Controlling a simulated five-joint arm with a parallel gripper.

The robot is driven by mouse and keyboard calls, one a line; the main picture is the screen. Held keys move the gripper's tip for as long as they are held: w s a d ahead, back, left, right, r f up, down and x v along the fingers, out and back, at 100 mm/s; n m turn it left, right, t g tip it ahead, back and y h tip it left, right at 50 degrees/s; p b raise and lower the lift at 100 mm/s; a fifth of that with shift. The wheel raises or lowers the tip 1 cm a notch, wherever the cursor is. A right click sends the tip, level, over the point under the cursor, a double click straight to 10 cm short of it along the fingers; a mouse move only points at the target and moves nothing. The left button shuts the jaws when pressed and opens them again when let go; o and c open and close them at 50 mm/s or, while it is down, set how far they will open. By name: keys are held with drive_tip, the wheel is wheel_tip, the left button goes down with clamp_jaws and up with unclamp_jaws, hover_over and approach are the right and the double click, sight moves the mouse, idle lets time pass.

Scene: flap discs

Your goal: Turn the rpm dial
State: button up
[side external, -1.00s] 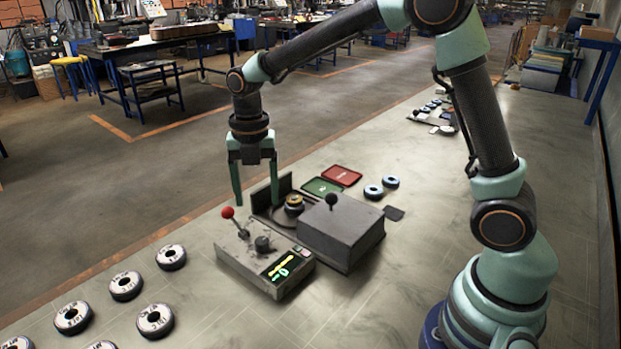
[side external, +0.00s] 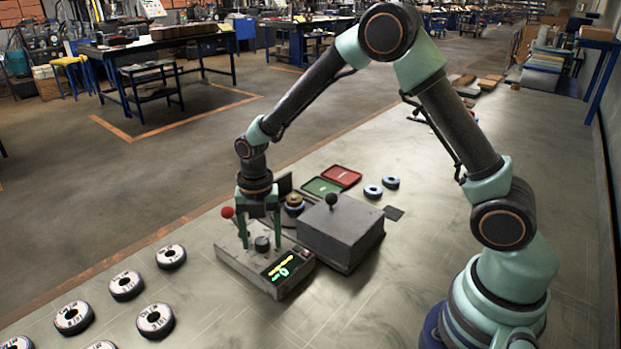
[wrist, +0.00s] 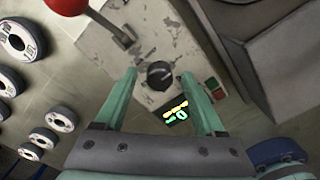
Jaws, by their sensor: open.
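The rpm dial (side external: 262,243) is a dark round knob on top of a worn grey control box (side external: 240,262). It also shows in the wrist view (wrist: 159,75), just beyond and between my fingertips. The box carries a lever with a red ball (side external: 227,212) and a lit display (side external: 281,268) with yellow and green marks. My gripper (side external: 262,248) is open and points down over the box, its fingers on either side of the dial in the picture. I cannot tell whether either finger touches the dial.
A larger grey box with a black-knobbed lever (side external: 340,228) stands close on the right. Green (side external: 321,187) and red (side external: 342,176) trays lie behind. Several labelled discs (side external: 126,286) lie to the left. The bench in front of the control box is clear.

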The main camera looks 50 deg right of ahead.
drive_tip(key=shift+c, duration=0.3)
clamp_jaws()
